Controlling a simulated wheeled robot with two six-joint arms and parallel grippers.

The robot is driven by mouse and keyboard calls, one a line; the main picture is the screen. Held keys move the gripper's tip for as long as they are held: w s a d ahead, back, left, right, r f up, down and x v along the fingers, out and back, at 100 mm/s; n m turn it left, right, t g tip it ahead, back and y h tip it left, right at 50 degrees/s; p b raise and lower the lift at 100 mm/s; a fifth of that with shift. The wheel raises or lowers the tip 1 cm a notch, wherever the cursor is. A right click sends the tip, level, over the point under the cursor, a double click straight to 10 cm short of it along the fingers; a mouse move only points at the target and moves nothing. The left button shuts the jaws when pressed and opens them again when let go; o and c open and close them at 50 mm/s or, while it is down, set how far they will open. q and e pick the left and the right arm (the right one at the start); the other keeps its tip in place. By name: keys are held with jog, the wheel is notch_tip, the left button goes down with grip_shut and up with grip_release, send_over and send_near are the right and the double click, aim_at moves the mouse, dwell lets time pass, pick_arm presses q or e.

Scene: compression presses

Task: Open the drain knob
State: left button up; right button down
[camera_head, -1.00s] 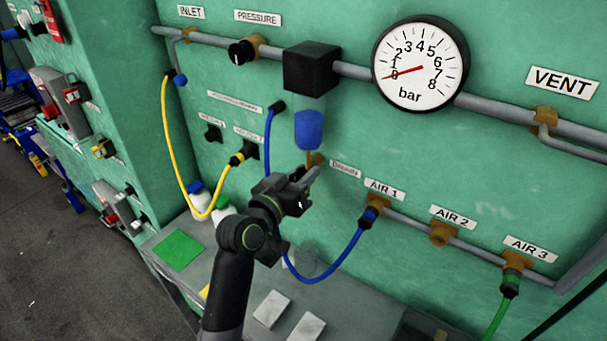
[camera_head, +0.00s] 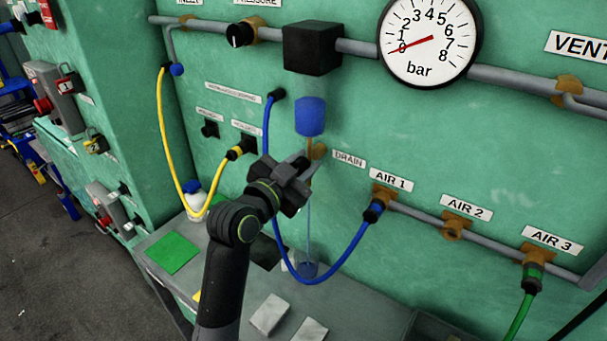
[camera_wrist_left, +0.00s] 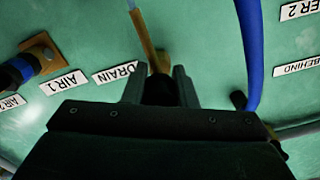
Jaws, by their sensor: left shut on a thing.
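The brass drain fitting (camera_head: 319,150) is on the green wall beside the DRAIN label (camera_head: 349,159), below a blue filter bowl (camera_head: 310,117). My left gripper (camera_head: 302,172) is at this fitting, its fingers shut on the dark drain knob. In the left wrist view the knob (camera_wrist_left: 158,91) shows dark between the two fingers (camera_wrist_left: 157,88), with the brass pipe (camera_wrist_left: 142,25) beyond it. The gripper mostly hides the knob in the head view. My right gripper is not in view.
A blue hose (camera_head: 330,275) loops below my left gripper to the AIR 1 outlet (camera_head: 382,195). A yellow hose (camera_head: 170,150) hangs to the left. The gauge (camera_head: 430,42) reads near 0. A grey bench (camera_head: 240,310) with pads lies below.

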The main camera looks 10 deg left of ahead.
pick_arm(q)
jog(key=m+b, duration=0.3)
jog(key=m, duration=0.1)
jog(key=shift+a+f+m, duration=0.1)
jog(key=shift+f+m, duration=0.05)
jog(key=shift+m, duration=0.15)
jog(key=m+b, duration=0.2)
jog(key=m, duration=0.1)
jog(key=shift+b, duration=0.35)
jog(key=shift+r+m+b, duration=0.2)
jog(key=shift+m+b, duration=0.45)
jog(key=shift+m, duration=0.35)
jog(key=o, duration=1)
